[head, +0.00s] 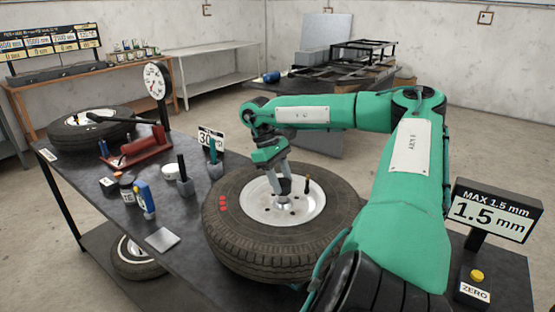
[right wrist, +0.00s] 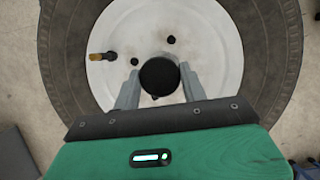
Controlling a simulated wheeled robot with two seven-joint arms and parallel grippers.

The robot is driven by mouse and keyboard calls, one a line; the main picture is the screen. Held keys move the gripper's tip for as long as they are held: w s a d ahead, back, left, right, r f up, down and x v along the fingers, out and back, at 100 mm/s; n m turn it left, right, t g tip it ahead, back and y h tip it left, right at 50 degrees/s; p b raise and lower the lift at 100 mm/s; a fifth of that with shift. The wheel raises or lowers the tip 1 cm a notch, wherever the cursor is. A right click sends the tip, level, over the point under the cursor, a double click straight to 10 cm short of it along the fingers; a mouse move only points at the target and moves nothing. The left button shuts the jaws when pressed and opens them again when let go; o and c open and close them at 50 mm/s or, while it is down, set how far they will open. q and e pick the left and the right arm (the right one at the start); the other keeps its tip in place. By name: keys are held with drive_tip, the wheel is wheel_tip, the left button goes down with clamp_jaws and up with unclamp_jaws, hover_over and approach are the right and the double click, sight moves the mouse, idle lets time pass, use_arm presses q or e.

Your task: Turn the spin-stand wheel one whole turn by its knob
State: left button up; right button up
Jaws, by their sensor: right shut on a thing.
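The wheel (head: 232,247) is a dark tyre on a pale silver rim (head: 305,208), lying flat at the front of the dark bench. Red dots mark its left sidewall. My right gripper (head: 284,190) reaches down over the rim. In the right wrist view my right gripper (right wrist: 158,88) has its two fingers on either side of a round black knob (right wrist: 159,76), shut on it. In the head view the fingers mostly hide the knob. A short stem with an orange-brown tip (right wrist: 102,56) stands on the rim, apart from the fingers. My left gripper is not in view.
A display reading 1.5 mm (head: 488,214) and a yellow button on a ZERO box (head: 476,276) stand to the right. Tools, a red device (head: 140,147), a dial gauge (head: 155,80) and another tyre (head: 75,132) occupy the bench's left. A grey plate (head: 162,239) lies left of the wheel.

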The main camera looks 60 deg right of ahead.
idle(0.3)
drive_tip(key=o, duration=1.4)
drive_tip(key=shift+w, duration=0.1)
drive_tip(key=shift+v, duration=2)
drive_tip(key=r, duration=0.1)
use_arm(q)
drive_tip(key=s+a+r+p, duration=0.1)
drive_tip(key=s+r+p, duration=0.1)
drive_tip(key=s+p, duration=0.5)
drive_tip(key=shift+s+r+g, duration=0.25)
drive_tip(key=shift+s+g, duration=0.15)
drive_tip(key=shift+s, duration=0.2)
use_arm(e)
wheel_tip(320, 180, up, 8)
hover_over(274, 200)
drive_tip(key=w, duration=0.3)
drive_tip(key=shift+w+d, duration=0.2)
drive_tip(key=shift+d, duration=0.2)
